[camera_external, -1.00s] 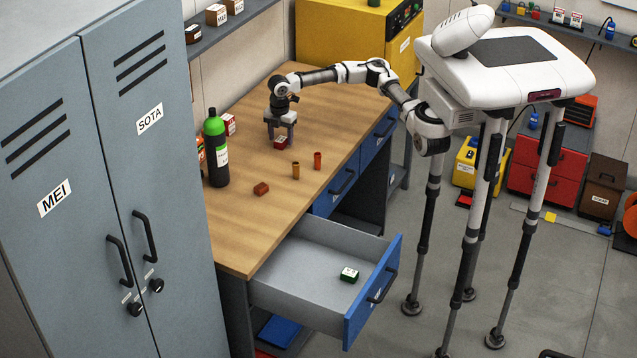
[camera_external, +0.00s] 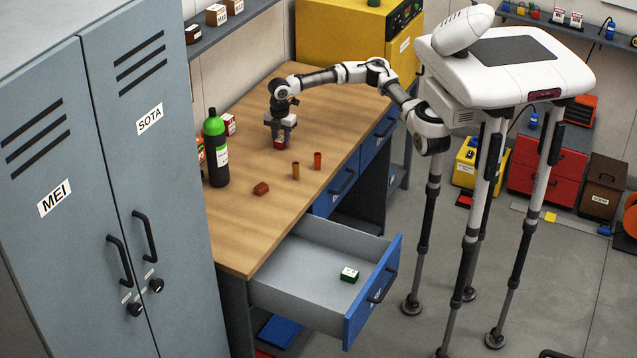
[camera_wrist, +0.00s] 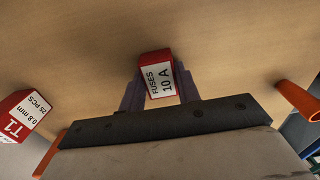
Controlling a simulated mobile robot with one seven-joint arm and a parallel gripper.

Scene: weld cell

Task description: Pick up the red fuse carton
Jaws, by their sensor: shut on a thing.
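The red fuse carton (camera_wrist: 155,59) has a white label reading "FUSES 10 A" in the wrist view. It sits between the two fingers of my gripper (camera_wrist: 160,92), which are shut on its sides. In the external view the carton (camera_external: 280,142) shows low between the fingers of my gripper (camera_external: 281,140), at the wooden bench top. I cannot tell whether it still touches the bench. The fingers hide its sides.
A red-white carton (camera_wrist: 20,117) lies left in the wrist view.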

